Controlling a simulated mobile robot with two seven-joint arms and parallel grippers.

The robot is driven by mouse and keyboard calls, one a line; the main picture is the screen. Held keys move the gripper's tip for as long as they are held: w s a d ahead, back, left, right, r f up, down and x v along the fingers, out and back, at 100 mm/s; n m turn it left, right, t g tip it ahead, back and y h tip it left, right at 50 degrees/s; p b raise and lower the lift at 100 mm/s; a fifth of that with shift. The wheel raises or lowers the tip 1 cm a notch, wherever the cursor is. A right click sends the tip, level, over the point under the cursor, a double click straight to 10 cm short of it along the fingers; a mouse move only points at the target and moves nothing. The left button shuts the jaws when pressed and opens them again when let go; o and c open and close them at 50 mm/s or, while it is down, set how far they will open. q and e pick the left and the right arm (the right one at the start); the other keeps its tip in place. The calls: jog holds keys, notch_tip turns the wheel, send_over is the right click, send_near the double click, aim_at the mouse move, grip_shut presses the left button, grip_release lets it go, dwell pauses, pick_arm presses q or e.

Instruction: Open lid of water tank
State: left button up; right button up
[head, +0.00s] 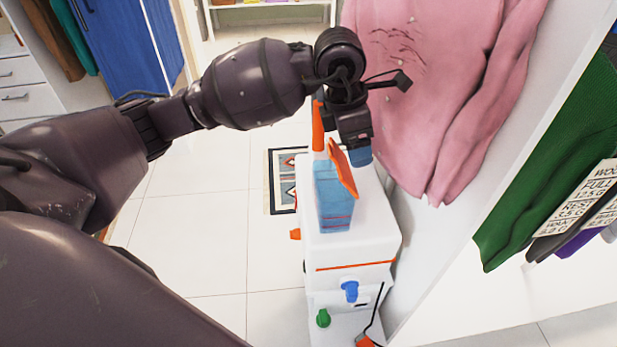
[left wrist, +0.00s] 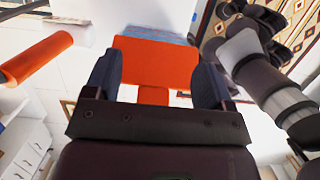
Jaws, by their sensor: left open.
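The water tank (head: 334,205) is a translucent blue box on top of a white appliance in the head view. Its orange lid (head: 343,170) stands tilted at the tank's upper right side. My left gripper (head: 352,148) is just above the lid, pointing down, with one blue-grey fingertip showing. In the left wrist view the orange lid (left wrist: 155,62) lies between and beyond the two open fingers (left wrist: 156,88), and part of the blue tank (left wrist: 150,35) shows behind it. I cannot tell whether a finger touches the lid. My right gripper is not in view.
The white appliance (head: 350,250) has an orange handle (head: 318,125), a blue knob (head: 350,290) and a green knob (head: 323,318). A pink garment (head: 430,90) hangs close to the right of my gripper. Open tiled floor (head: 200,230) lies to the left.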

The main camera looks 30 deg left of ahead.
pick_arm(q)
jog(key=shift+w+r, duration=0.1)
jog(key=shift+r, duration=0.1)
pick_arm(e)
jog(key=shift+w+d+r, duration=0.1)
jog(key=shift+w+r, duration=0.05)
pick_arm(q)
jog(key=w+d+p+v, duration=0.1)
jog(key=p+v, duration=0.3)
jog(key=v, duration=0.4)
jog(key=shift+d+r, duration=0.35)
jog(key=shift+r, duration=0.3)
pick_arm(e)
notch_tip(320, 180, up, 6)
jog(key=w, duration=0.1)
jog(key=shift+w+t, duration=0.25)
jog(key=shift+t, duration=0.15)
pick_arm(q)
jog(key=shift+f, duration=0.1)
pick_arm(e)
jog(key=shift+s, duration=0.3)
